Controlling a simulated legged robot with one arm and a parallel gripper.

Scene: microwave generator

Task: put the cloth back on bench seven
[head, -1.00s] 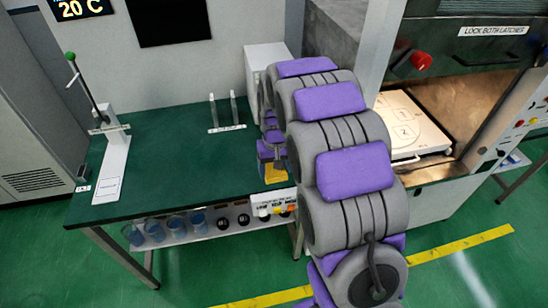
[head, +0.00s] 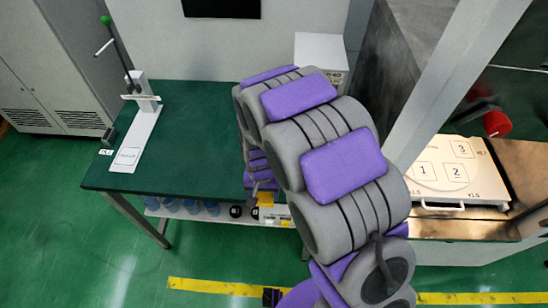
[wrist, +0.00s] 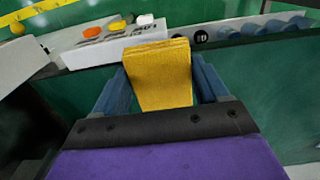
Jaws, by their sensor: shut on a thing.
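A folded yellow cloth (wrist: 158,78) is held upright between the two blue-grey fingers of my gripper (wrist: 160,72) in the wrist view. In the head view, the cloth (head: 266,200) shows as a small yellow patch by the front edge of the green-topped bench (head: 195,115), and my arm covers much of that area. I cannot read a bench number. In the wrist view, the cloth is in front of a white box with coloured caps (wrist: 110,42), and I cannot tell whether they touch.
A lever press (head: 140,120) stands at the bench's left. Blue cups (head: 180,206) and black round items sit on the shelf below. A white box (head: 320,62) stands at the back right. An open chamber with a numbered white tray (head: 450,175) is at right. The middle bench top is clear.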

